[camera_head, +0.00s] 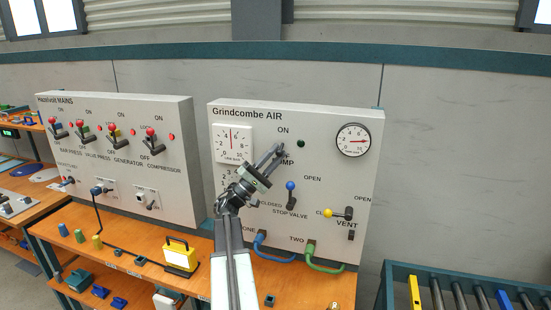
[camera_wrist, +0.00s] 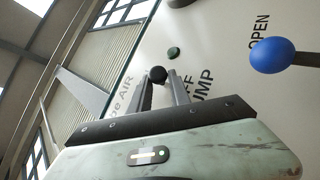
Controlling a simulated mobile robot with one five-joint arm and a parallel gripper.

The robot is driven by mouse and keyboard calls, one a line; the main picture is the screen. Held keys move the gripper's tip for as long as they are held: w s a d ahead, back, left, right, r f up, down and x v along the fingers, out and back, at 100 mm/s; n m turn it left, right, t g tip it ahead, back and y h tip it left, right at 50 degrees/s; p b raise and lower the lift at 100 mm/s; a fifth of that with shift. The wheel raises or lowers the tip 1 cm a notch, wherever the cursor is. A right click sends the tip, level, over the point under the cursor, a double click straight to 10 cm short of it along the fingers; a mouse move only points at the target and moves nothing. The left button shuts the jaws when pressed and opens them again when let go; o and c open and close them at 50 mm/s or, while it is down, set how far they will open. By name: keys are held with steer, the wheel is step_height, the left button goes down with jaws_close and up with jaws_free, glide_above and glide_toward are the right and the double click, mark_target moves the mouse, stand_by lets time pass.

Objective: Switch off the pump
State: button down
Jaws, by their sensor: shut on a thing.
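The pump switch's black knob (camera_wrist: 157,74) shows between my fingertips in the wrist view. Its lever is hidden behind them. My gripper (camera_head: 276,151) is at the switch on the Grindcombe AIR panel (camera_head: 330,120), shut on the knob; the wrist view shows my gripper (camera_wrist: 160,82) from behind. ON is printed above it, and OFF and PUMP are partly covered by my fingers. I cannot tell the lever's position. A dark green lamp (camera_head: 301,143) sits right of the switch; the lamp (camera_wrist: 173,53) looks unlit in the wrist view.
The blue-knobbed stop valve (camera_head: 290,187) is below right of my gripper, and the yellow-knobbed vent lever (camera_head: 329,213) lies further right. The Hazelvolt MAINS panel (camera_head: 120,110) with red-knobbed levers stands left. A yellow work lamp (camera_head: 181,255) is on the bench.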

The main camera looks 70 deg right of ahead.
steer(key=c, duration=1.4)
jaws_free()
steer(key=shift+o, duration=0.2)
steer(key=b+v, duration=0.5)
steer(key=v, duration=0.2)
steer(key=shift+w+a+f, duration=0.15)
steer(key=shift+a+f, duration=0.1)
steer(key=shift+f, duration=0.05)
